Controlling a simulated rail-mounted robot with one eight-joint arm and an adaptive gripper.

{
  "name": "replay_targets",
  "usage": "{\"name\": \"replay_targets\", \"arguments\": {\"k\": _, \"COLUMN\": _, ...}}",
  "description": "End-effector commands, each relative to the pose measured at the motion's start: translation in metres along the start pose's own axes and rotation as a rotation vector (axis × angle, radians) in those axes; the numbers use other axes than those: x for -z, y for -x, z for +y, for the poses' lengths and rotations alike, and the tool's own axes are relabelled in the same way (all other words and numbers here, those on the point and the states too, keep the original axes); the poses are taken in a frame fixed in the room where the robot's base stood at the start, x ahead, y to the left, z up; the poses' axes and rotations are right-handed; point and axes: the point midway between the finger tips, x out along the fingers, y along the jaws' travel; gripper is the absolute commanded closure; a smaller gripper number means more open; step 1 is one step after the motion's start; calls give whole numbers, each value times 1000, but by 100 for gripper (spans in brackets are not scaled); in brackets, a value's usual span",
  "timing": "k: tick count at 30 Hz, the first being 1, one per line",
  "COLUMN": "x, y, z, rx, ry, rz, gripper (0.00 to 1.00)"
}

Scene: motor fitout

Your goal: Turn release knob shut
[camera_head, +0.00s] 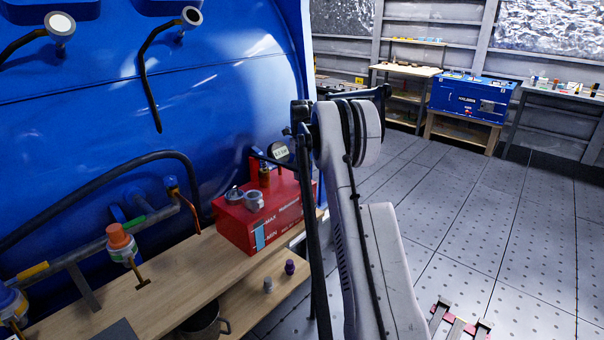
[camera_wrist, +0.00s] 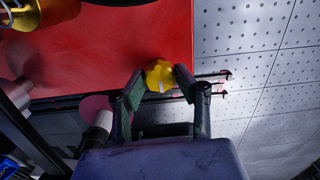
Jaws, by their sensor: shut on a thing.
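The release knob (camera_wrist: 159,76) is a yellow, lobed knob with a pale mark, seen in the wrist view at the right edge of a red box. My gripper (camera_wrist: 157,83) has its two dark fingers on either side of the knob and is shut on it. The red box (camera_wrist: 120,50) fills the upper left of the wrist view. In the head view the red box (camera_head: 237,228), marked MAX and MIN, stands on a wooden bench. There my arm hides the knob and the gripper.
The wooden bench (camera_head: 180,270) runs along a large blue tank (camera_head: 220,90). A small purple item (camera_head: 290,267) and a grey one (camera_head: 268,285) sit on the lower shelf. The tiled floor (camera_head: 460,200) at right is mostly clear.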

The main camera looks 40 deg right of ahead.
Motion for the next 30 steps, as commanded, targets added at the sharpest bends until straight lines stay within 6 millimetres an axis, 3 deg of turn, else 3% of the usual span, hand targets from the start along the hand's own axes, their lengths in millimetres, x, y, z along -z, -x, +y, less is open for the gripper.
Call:
{"name": "replay_targets", "arguments": {"k": 18, "x": 0, "y": 0, "z": 0, "rx": 1, "ry": -41, "rz": -1, "gripper": 97}}
{"name": "replay_targets", "arguments": {"k": 19, "x": 0, "y": 0, "z": 0, "rx": 1, "ry": -41, "rz": -1, "gripper": 68}}
{"name": "replay_targets", "arguments": {"k": 22, "x": 0, "y": 0, "z": 0, "rx": 0, "ry": -41, "rz": -1, "gripper": 54}}
{"name": "replay_targets", "arguments": {"k": 30, "x": 0, "y": 1, "z": 0, "rx": 0, "ry": -40, "rz": 0, "gripper": 52}}
